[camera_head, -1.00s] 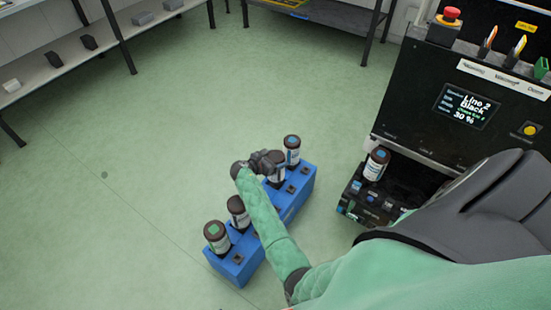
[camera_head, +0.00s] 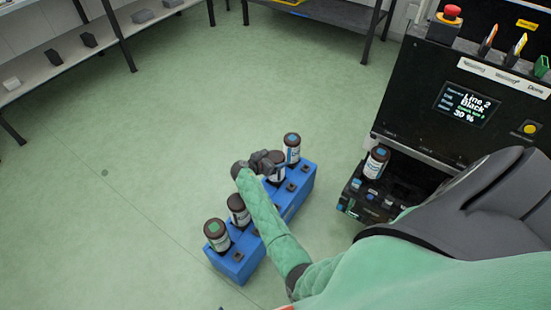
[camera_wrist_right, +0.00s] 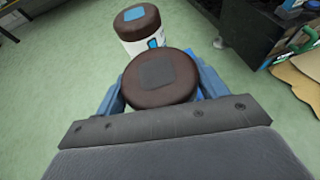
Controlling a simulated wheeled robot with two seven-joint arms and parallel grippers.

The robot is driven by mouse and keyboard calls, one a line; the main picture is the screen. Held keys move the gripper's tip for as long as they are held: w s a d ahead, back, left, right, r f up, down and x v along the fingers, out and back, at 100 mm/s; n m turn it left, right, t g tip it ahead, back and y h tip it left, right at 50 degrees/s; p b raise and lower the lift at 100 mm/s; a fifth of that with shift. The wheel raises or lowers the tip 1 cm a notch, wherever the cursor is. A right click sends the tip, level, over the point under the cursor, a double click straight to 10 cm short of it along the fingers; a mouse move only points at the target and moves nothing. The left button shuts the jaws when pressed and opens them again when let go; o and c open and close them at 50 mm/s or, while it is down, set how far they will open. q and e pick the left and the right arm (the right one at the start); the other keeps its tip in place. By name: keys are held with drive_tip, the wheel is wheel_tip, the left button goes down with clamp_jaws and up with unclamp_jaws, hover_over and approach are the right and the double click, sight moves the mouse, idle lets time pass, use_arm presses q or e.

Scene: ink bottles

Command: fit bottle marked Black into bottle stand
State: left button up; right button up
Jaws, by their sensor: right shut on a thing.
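My right gripper (camera_head: 268,162) is shut on a dark-capped bottle (camera_head: 278,168) at the blue rack. In the right wrist view this bottle's brown cap (camera_wrist_right: 162,76) bears a dark grey square and sits between the blue fingers. Its label is hidden, so I cannot read its marking. In the head view it is at its row position in the rack; I cannot tell whether it is raised. The bottle stand (camera_head: 350,203) is a black unit at the machine's foot, with a blue-marked bottle (camera_head: 376,164) at its back. My left gripper is not in view.
The blue rack (camera_head: 240,268) on the green floor also holds a green-marked bottle (camera_head: 217,236), another dark-capped bottle (camera_head: 238,210) and a blue-marked bottle (camera_head: 292,149). The floor between rack and stand is clear.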

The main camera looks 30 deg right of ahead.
drive_tip(key=o, duration=1.8)
